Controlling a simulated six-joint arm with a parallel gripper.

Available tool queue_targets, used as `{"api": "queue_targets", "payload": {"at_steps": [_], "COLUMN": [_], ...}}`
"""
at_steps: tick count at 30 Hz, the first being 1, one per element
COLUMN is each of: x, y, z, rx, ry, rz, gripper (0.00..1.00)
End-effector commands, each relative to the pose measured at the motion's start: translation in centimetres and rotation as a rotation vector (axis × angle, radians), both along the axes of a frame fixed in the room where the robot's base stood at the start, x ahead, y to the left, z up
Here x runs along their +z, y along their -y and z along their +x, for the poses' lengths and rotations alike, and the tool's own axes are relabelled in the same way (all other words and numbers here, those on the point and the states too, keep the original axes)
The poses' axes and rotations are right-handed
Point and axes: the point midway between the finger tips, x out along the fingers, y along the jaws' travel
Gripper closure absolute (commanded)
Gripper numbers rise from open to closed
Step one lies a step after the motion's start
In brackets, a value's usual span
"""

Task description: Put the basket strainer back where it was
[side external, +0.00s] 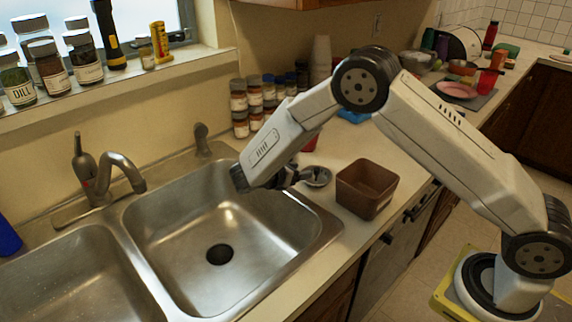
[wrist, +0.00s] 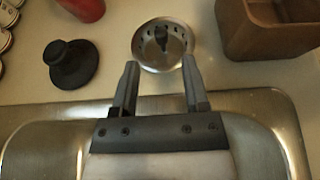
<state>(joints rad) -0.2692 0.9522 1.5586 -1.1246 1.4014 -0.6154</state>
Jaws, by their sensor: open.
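The basket strainer (wrist: 163,44) is a round metal cup with a dark centre knob. It rests on the counter just behind the sink's edge, and it also shows in the side view (side external: 317,177). My gripper (wrist: 160,75) is open and empty, its two fingers pointing toward the strainer with their tips at its near rim. In the side view my gripper (side external: 296,178) is at the counter beside the strainer, partly hidden by my own wrist. The sink's dark round drain hole (side external: 220,254) is in the right basin and looks empty.
A brown square container (side external: 366,188) stands right of the strainer. A black stopper (wrist: 71,64) and a red object (wrist: 82,8) lie to its left in the wrist view. Spice jars (side external: 254,100) line the wall. The faucet (side external: 105,172) rises behind the basins. The right basin (side external: 180,225) is clear.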

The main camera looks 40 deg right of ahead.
Motion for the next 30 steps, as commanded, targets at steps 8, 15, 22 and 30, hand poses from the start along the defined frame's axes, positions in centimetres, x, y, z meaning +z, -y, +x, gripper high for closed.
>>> {"api": "queue_targets", "payload": {"at_steps": [8, 15, 22, 30], "x": [1.5, 1.9, 1.9, 1.9], "y": [-3.5, -4.6, -4.6, -4.5], "z": [0.0, 0.0, 0.0, 0.0], "rx": [0.001, 0.000, -0.001, -0.001], "ry": [0.000, 0.000, 0.000, 0.000], "rz": [0.000, 0.001, 0.001, 0.001], "gripper": [0.42, 0.42, 0.42, 0.42]}}
